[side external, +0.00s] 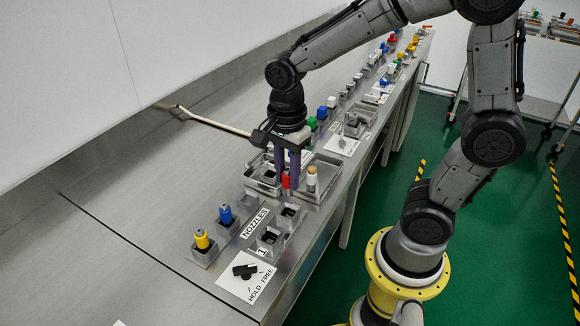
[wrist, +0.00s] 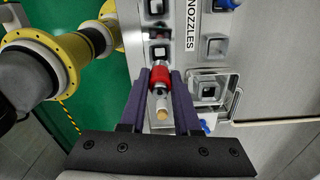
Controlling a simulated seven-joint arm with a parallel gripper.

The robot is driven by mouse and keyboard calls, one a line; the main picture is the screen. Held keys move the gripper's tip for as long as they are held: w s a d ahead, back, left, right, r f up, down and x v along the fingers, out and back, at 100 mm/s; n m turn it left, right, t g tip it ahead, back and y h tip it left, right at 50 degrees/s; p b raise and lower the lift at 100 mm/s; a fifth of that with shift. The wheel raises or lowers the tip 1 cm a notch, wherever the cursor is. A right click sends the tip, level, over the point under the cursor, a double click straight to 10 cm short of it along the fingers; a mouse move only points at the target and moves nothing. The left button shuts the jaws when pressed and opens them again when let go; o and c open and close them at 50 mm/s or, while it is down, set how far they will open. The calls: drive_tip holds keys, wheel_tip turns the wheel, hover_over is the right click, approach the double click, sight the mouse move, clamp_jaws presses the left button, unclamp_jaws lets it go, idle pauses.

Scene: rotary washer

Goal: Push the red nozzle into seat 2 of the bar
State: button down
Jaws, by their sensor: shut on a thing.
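My gripper (side external: 286,186) points down and is shut on the red nozzle (side external: 286,180), holding it upright between its purple fingers. In the wrist view my gripper (wrist: 161,72) has the red nozzle (wrist: 160,79) between its fingertips. The bar has two dark square seats in view. The nearer one (side external: 268,239) has a 1 beside it. The other seat (side external: 290,212), which I take as seat 2, is just in front of the nozzle and looks empty. It also shows just above the nozzle in the wrist view (wrist: 159,51). The nozzle's lower end is unclear.
A blue nozzle (side external: 226,215) and a yellow nozzle (side external: 201,239) stand in holders at the left. A wooden-topped pale piece (side external: 311,180) stands in a metal tray just right of my gripper. Another tray (side external: 262,180) lies left.

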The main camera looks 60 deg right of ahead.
sight(288, 194)
drive_tip(key=shift+f, duration=3.2)
drive_tip(key=shift+f, duration=0.55)
drive_tip(key=c, duration=0.5)
unclamp_jaws()
drive_tip(key=shift+c, duration=0.2)
